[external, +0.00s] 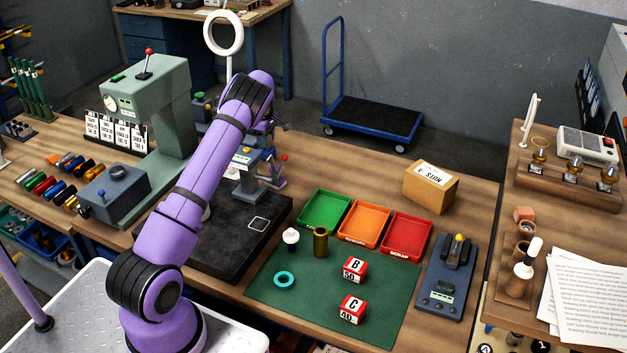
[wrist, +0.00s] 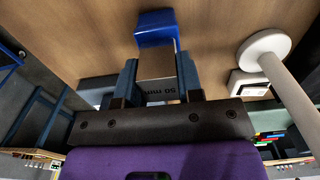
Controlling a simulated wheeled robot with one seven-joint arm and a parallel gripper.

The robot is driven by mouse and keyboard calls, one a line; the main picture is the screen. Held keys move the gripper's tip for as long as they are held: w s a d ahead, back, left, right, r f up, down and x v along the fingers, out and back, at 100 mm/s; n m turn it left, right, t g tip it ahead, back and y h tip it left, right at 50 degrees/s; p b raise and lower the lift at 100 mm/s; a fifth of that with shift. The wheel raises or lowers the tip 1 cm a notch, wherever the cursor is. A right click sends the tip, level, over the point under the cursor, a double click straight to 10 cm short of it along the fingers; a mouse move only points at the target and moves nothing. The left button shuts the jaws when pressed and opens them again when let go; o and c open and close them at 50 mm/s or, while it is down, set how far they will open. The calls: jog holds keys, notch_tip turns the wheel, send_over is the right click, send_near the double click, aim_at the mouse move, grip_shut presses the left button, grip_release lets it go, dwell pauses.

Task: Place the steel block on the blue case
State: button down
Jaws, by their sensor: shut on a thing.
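In the wrist view my gripper (wrist: 157,78) is shut on the steel block (wrist: 157,66), a bright metal block marked 50 mm, with a dark blue finger on each side. A blue object that looks like the blue case (wrist: 155,28) shows just beyond the block, over a wood-coloured surface. The block overlaps its near edge in the picture, and I cannot tell whether they touch. In the external view my arm reaches to the back of the bench and hides the gripper and block. I cannot make out the blue case there.
A white ring lamp (external: 223,34) stands close to my arm. The green press (external: 150,95) is left of it, and a small grey device (external: 246,180) stands on the black plate (external: 215,240). Green (external: 324,212), orange (external: 365,226) and red (external: 405,237) trays and a cardboard box (external: 430,187) are to the right.

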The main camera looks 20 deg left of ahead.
jog(key=c, duration=0.8)
grip_release()
jog(key=shift+f, duration=0.1)
notch_tip(320, 180, up, 12)
jog(key=shift+r, duration=0.2)
